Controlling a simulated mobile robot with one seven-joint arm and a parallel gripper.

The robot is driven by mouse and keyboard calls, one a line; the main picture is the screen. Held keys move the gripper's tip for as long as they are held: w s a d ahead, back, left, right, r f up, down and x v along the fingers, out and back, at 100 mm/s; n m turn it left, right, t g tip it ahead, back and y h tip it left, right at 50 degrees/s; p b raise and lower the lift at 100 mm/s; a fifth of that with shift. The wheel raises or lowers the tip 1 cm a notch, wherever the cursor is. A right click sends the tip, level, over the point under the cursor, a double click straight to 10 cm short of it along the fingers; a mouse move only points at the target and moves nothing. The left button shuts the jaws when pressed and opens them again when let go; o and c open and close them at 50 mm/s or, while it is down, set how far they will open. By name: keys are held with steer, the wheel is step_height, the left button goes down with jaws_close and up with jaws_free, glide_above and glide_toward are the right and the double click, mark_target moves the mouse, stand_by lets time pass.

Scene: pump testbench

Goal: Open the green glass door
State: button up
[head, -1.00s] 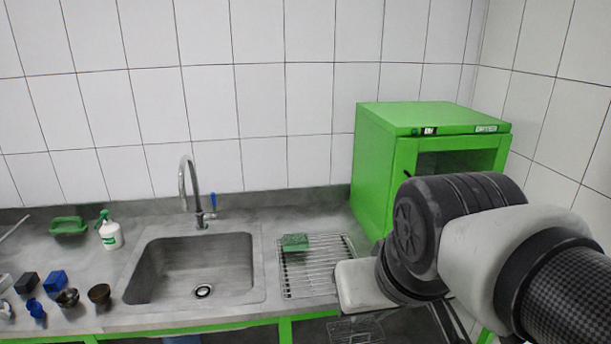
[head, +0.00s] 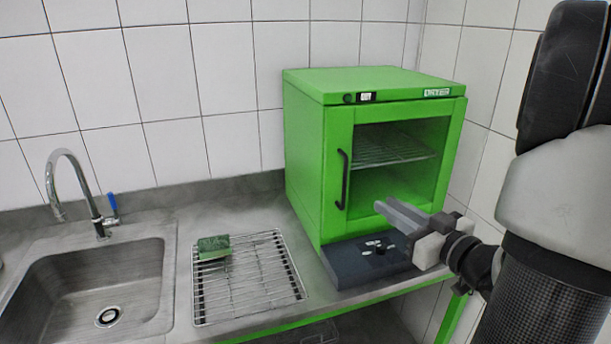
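The green cabinet (head: 305,160) stands on the counter at the back right in the head view. Its glass door (head: 336,225) is shut, in a green frame with a black vertical handle (head: 342,180) on the left side. A wire shelf shows through the glass. My gripper (head: 388,210) is in front of the lower right part of the door, pointing left, apart from the handle. Its fingers overlap in this view, so the gap between them cannot be made out. Part of the door's lower right is hidden behind the gripper.
A dark grey device (head: 350,268) with a knob sits in front of the cabinet, below my gripper. A wire rack (head: 262,275) with a green sponge (head: 213,247) lies to the left. The sink (head: 140,270) and tap (head: 75,170) are further left. A tiled wall is close on the right.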

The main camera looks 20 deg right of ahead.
mark_target(346, 177)
steer(key=shift+t, duration=0.3)
steer(key=x, duration=1)
steer(key=p+x, duration=0.1)
steer(key=x, duration=0.5)
steer(key=shift+s+a, duration=0.15)
steer(key=shift+a, duration=0.25)
jaws_close()
